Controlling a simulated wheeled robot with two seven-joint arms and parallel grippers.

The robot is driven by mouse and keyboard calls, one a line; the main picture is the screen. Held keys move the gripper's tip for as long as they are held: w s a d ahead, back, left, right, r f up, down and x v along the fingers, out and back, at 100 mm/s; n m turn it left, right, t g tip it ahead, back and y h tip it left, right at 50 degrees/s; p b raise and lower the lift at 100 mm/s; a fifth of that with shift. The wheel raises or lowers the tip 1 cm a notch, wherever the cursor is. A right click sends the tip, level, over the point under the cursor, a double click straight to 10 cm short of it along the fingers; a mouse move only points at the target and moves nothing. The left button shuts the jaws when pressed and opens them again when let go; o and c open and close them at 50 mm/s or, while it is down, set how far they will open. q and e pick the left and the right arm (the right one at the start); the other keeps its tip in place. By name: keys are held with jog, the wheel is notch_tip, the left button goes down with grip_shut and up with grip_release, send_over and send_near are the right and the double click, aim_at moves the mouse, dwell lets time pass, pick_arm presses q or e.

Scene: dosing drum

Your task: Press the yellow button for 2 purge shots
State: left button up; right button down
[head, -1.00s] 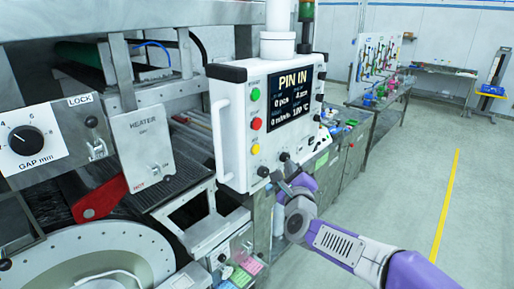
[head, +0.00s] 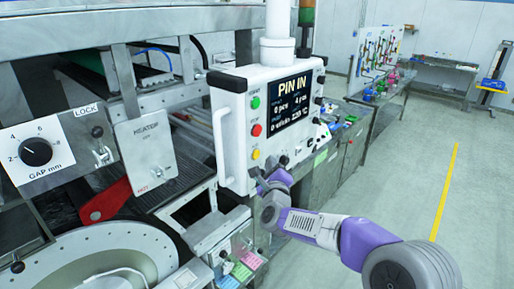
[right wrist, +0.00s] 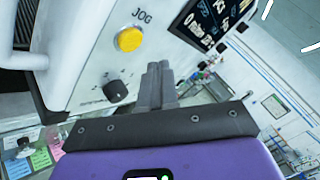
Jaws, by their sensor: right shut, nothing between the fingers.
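The yellow button (head: 256,154) is the lowest of three buttons in a column on the white control panel (head: 232,132). In the right wrist view the yellow button (right wrist: 130,39) sits under the label JOG, with a black knob (right wrist: 115,91) below it. My right gripper (head: 258,178) is just below the button, near the panel's lower edge. In the right wrist view its fingers (right wrist: 158,72) are together and empty, pointing toward the panel to the right of the button and apart from it. I do not see my left gripper.
Green (head: 255,103) and red (head: 256,130) buttons sit above the yellow one, beside a screen (head: 289,101) reading PIN IN. A white handle (head: 221,145) stands out at the panel's left. A red lever (head: 104,203) is further left. The floor at right (head: 410,170) is clear.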

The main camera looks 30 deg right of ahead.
aim_at(256, 155)
jog(key=shift+w+a+f, duration=0.1)
jog(key=shift+w+a, duration=0.1)
jog(key=shift+w, duration=0.3)
jog(key=shift+w+a+f, duration=0.1)
jog(key=shift+w+a, duration=0.1)
jog(key=shift+w, duration=0.3)
dwell(1.3)
jog(key=shift+w+a+b, duration=0.15)
jog(key=shift+w+b, duration=0.25)
jog(key=shift+b, duration=0.05)
jog(key=shift+w+a, duration=0.2)
jog(key=shift+w, duration=0.15)
dwell(0.7)
jog(key=shift+b, duration=0.3)
jog(key=shift+s+d+b, duration=0.3)
jog(key=shift+s+b, duration=0.4)
jog(key=shift+s, duration=0.1)
